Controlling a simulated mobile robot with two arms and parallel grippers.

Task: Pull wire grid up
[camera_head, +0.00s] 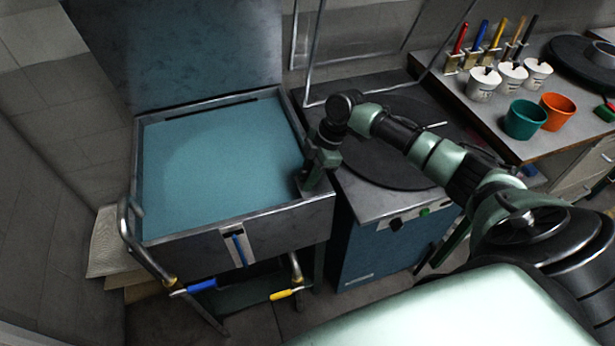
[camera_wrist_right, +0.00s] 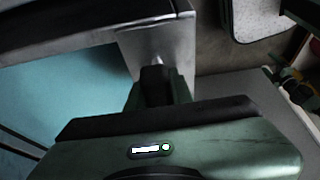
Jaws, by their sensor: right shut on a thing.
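A metal basin (camera_head: 270,222) holds flat teal liquid (camera_head: 215,165). I cannot make out a wire grid in it; any mesh below the surface is hidden. My right gripper (camera_head: 309,186) reaches down at the front right corner of the basin. In the right wrist view the gripper (camera_wrist_right: 157,72) is shut on a small shiny metal piece (camera_wrist_right: 157,60) by the corner plate of the basin; the fingers hide most of it. I cannot tell whether this piece belongs to the grid. My left gripper is not in view.
A blue cabinet with a round dark plate (camera_head: 385,160) stands right of the basin. Pipes with a blue (camera_head: 201,286) and a yellow valve handle (camera_head: 286,294) are in front. A bench at right holds white cups (camera_head: 483,86), a green pot (camera_head: 524,120) and an orange pot (camera_head: 557,111).

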